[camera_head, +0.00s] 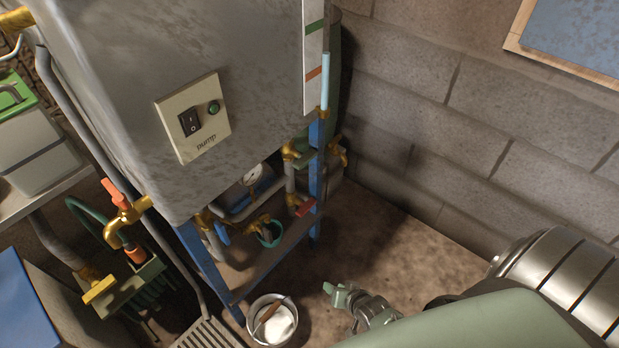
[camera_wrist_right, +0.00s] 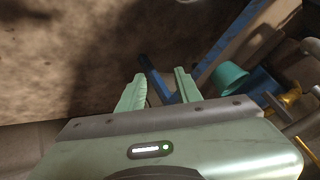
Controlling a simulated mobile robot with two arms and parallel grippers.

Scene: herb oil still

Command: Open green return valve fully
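No green valve handle can be made out for certain. Brass valves and pipes sit under the grey tank (camera_head: 160,120), partly in shadow; one low on the right has a red handle (camera_head: 305,208) and one on the left has a blue handle (camera_head: 222,236). My right gripper (camera_head: 342,297) is below and to the right of these valves, apart from them. In the right wrist view (camera_wrist_right: 160,88) its two green fingers stand apart with nothing held between them. My left gripper is not in view.
A blue frame (camera_head: 265,272) carries the tank. A teal cup (camera_head: 270,236) hangs by the pipes and shows in the wrist view (camera_wrist_right: 228,78).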

